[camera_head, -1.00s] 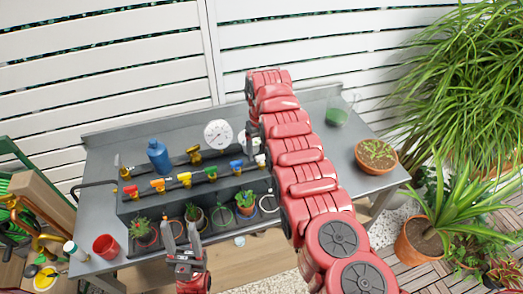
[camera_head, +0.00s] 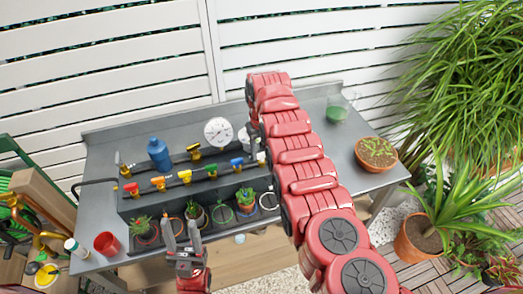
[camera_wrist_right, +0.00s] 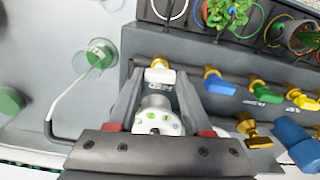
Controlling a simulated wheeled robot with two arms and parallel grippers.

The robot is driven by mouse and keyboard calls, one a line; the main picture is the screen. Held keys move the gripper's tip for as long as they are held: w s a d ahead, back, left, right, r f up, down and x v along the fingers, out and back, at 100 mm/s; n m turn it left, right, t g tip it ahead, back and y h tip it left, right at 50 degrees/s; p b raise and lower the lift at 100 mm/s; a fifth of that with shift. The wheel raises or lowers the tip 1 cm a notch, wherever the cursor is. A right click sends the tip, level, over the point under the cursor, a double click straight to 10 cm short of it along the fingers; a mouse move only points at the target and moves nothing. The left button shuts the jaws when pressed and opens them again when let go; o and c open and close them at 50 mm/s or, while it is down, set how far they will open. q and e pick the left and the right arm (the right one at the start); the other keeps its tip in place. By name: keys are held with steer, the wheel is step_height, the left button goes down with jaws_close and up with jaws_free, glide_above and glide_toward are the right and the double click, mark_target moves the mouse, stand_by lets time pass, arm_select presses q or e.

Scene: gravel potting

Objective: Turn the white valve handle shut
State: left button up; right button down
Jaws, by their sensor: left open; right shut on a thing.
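The white valve handle (camera_wrist_right: 160,76) sits on a brass valve at the end of the dark pipe in the right wrist view. It lies crosswise to the brass outlet. In the head view the white handle (camera_head: 261,158) is partly seen beside my right arm. My right gripper (camera_wrist_right: 159,80) has its fingers on both sides of the handle and is shut on it. My right fingertips are hidden behind the arm in the head view. My left gripper (camera_head: 181,232) is open and empty in front of the planter, away from the valves.
Blue (camera_wrist_right: 220,85), green and other coloured valves stand along the same pipe. A blue bottle (camera_head: 159,154) and a round gauge (camera_head: 218,132) are behind. Small potted plants stand in front. A red cup (camera_head: 106,244) is at the bench's left, a green-liquid beaker (camera_head: 337,113) at the right.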

steer(key=shift+w+f+m+b, duration=0.1)
steer(key=shift+f+m+b, duration=0.1)
steer(key=shift+m+b, duration=0.25)
steer(key=shift+r, duration=0.1)
steer(key=shift+r+m, duration=0.2)
steer(key=shift+m, duration=0.05)
steer(key=shift+c, duration=1.6)
jaws_free()
